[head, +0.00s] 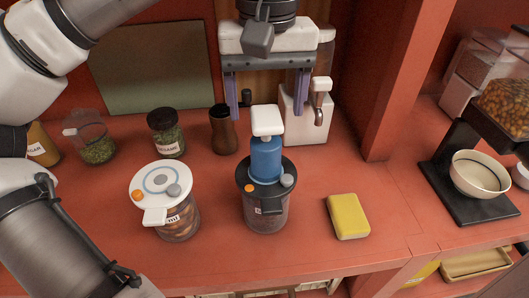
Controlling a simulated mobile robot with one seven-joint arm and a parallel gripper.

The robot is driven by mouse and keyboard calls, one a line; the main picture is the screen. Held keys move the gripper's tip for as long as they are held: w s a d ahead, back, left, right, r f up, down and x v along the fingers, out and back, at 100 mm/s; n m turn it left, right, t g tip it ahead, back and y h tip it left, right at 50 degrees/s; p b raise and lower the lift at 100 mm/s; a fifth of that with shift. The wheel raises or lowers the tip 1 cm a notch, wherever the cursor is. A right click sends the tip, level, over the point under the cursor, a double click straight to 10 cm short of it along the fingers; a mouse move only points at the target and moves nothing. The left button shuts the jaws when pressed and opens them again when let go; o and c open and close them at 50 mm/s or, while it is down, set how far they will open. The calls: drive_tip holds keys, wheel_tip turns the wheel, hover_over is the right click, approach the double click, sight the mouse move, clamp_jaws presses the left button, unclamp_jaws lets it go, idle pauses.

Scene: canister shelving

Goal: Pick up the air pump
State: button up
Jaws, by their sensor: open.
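The air pump (266,158) has a blue body and a white block handle. It stands upright on the dark lid of a clear canister (265,212) in the middle of the counter. My gripper (268,98) is open, its two purple fingers spread wide and pointing down. In the picture it is just above the pump's white handle, with nothing visible between the fingers. The fingers do not appear to touch the pump. The depth between gripper and pump is hard to tell from this single view.
A white-lidded canister (167,207) stands left of the pump, a yellow sponge (348,216) right. Behind are a brown grinder (223,132), a green-filled jar (167,136) and a white dispenser (304,118). A red post (391,80) rises at right, near a bowl (480,173).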

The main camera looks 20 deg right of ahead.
sight(266, 140)
drive_tip(key=shift+s+a+f+p, duration=0.15)
drive_tip(key=shift+f+p, duration=0.2)
drive_tip(key=shift+f, duration=1.4)
drive_tip(key=shift+s+a+f+p, duration=0.15)
drive_tip(key=shift+f+p, duration=0.15)
drive_tip(key=shift+f, duration=1.45)
drive_tip(key=shift+d, duration=0.1)
drive_tip(key=shift+c, duration=0.3)
drive_tip(key=c, duration=1.2)
drive_tip(key=shift+r, duration=0.1)
drive_tip(key=shift+r+p, duration=2.15)
drive_tip(key=shift+r, duration=7.85)
